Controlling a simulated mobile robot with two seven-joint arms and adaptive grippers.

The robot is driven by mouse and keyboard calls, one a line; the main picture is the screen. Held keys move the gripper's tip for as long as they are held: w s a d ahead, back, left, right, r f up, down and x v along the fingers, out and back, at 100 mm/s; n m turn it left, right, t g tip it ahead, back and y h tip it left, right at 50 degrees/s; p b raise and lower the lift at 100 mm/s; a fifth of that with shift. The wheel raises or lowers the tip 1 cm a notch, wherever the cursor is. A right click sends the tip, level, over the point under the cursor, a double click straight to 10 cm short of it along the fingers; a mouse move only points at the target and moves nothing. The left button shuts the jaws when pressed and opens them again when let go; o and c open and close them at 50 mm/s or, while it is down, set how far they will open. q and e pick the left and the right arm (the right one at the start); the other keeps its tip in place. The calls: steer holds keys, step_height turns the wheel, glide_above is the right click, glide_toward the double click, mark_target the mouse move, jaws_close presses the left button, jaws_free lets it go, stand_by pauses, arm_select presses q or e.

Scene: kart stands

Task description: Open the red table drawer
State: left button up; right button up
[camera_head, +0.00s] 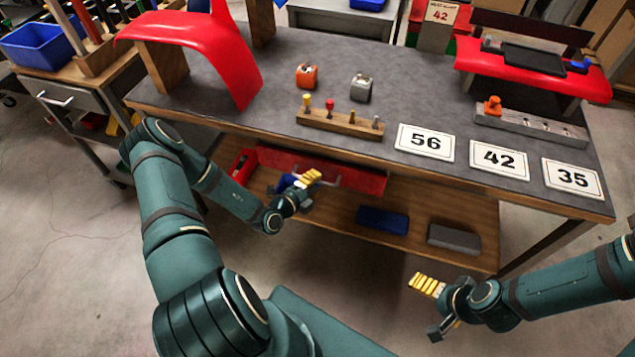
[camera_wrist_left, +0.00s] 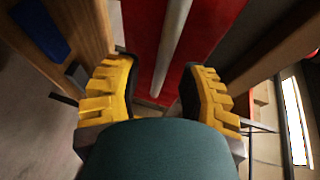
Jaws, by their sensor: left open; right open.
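The red table drawer (camera_head: 350,176) sits under the grey worktop. Its front also fills the middle of the left wrist view (camera_wrist_left: 215,28), with a long grey bar handle (camera_wrist_left: 172,45) on it. My left gripper (camera_head: 306,181) is at the drawer front, covering part of it. In the left wrist view its yellow fingers (camera_wrist_left: 158,92) are apart, with the handle lying ahead between them. Whether the fingers touch the handle or drawer cannot be told. My right gripper (camera_head: 437,303) is open and empty, low in front of the table and away from the drawer.
The worktop (camera_head: 385,58) carries number cards, a wooden peg block (camera_head: 341,122) and red kart parts. A lower shelf (camera_head: 345,222) holds a blue box (camera_head: 382,219) and a grey box (camera_head: 454,239). A tool cart (camera_head: 65,95) stands at left. The floor in front is clear.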

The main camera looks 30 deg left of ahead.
arm_select(q)
steer(key=shift+x, duration=0.75)
jaws_close()
steer(key=shift+s, duration=0.15)
steer(key=s+d+p, duration=0.3)
steer(key=s, duration=1)
steer(key=s+d+p, duration=0.3)
steer(key=s, duration=0.9)
steer(key=shift+s+d, duration=0.2)
steer(key=shift+s, duration=0.2)
